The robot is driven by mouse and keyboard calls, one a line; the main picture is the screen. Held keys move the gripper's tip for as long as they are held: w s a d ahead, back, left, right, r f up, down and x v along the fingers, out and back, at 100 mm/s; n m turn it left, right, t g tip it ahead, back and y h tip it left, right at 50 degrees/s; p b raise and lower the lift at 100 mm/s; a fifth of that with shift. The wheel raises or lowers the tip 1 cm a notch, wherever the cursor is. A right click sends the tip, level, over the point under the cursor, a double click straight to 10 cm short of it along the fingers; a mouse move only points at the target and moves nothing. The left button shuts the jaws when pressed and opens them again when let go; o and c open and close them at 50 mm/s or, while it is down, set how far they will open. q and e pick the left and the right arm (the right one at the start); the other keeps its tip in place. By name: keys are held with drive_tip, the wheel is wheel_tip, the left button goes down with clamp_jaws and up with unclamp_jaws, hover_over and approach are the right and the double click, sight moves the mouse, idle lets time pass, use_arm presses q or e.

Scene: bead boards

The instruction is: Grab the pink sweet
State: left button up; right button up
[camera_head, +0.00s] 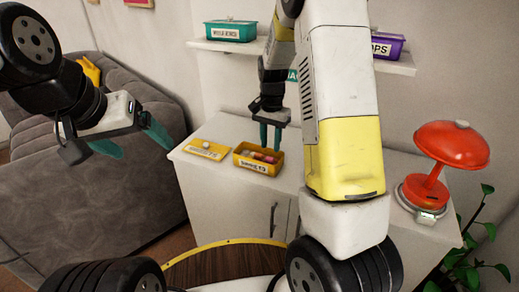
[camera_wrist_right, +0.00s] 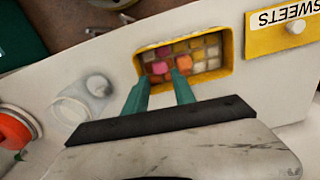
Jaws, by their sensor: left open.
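The pink sweet (camera_wrist_right: 160,67) lies among several sweets in the divided yellow box (camera_wrist_right: 226,50) in the right wrist view. An orange sweet (camera_wrist_right: 183,63) is just beside it. In the head view the open box (camera_head: 240,164) stands on the white cabinet, its sweets small. My right gripper (camera_head: 270,140) points down above the box. Its teal fingers are apart with nothing between them; in the wrist view the fingertips (camera_wrist_right: 160,77) are near the box edge, toward the pink sweet. My left gripper (camera_head: 135,147) is open and empty, in front of the sofa, away from the box.
A yellow lid (camera_head: 206,149) labelled SWEETS lies left of the box. A red lamp (camera_head: 451,145) stands on the cabinet's right side. A clear jar (camera_wrist_right: 82,100) shows in the wrist view. Teal (camera_head: 230,30) and purple (camera_head: 388,46) boxes sit on the shelf above.

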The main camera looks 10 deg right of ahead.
sight(270, 158)
wheel_tip(270, 158, down, 5)
drive_tip(key=shift+f, duration=0.15)
clamp_jaws()
idle(0.4)
